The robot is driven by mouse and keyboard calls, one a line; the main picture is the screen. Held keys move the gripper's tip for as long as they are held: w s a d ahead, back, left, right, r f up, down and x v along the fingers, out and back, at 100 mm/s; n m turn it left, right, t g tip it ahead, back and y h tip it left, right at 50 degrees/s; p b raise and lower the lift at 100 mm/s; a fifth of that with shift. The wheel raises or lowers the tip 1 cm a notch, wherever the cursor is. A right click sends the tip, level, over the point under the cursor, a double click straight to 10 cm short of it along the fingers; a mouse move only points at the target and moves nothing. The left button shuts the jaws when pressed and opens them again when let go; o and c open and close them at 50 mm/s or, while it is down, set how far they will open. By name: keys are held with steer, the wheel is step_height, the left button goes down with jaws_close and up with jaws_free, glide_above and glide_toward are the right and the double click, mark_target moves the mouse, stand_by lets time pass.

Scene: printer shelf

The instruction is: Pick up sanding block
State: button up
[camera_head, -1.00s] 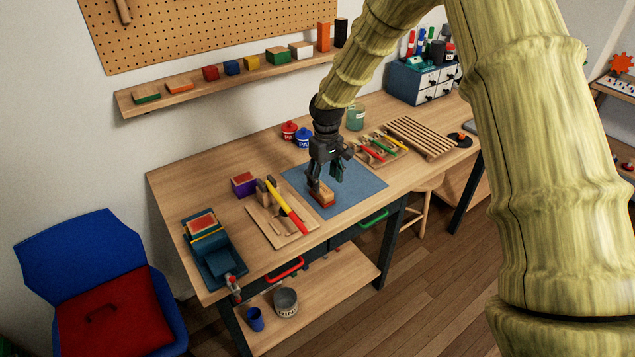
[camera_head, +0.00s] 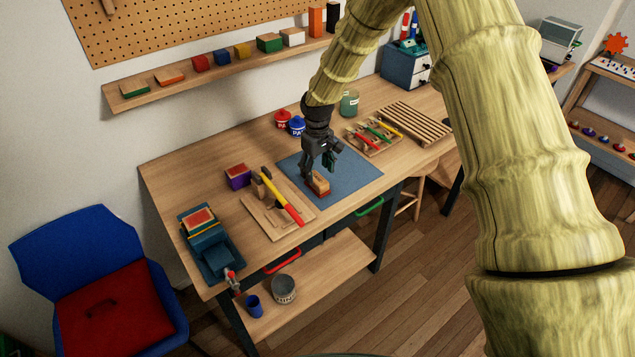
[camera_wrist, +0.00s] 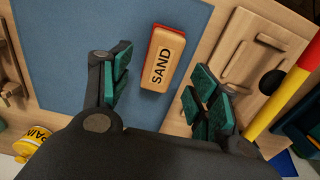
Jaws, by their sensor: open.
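The sanding block (camera_wrist: 162,60) is a small wooden block with a red layer along one side and the word SAND on it. It lies on the blue mat (camera_wrist: 65,50). In the head view the block (camera_head: 319,185) sits near the mat's left front part, just below my gripper (camera_head: 320,172). In the wrist view my gripper (camera_wrist: 158,95) is open, with green-padded fingers on either side of the block's near end, apart from it. Nothing is held. How far the fingertips are above the mat is hard to tell.
Left of the mat is a wooden board (camera_head: 258,222) with a yellow-and-red handled hammer (camera_head: 283,200). A purple box (camera_head: 238,177) and a blue vise (camera_head: 208,245) stand further left. Paint cans (camera_head: 297,125) are behind. A tool tray (camera_head: 362,146) lies to the right.

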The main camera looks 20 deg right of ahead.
mark_target(317, 178)
steer(key=shift+f+p, duration=1.1)
steer(key=shift+f, duration=1.2)
steer(key=c, duration=1.1)
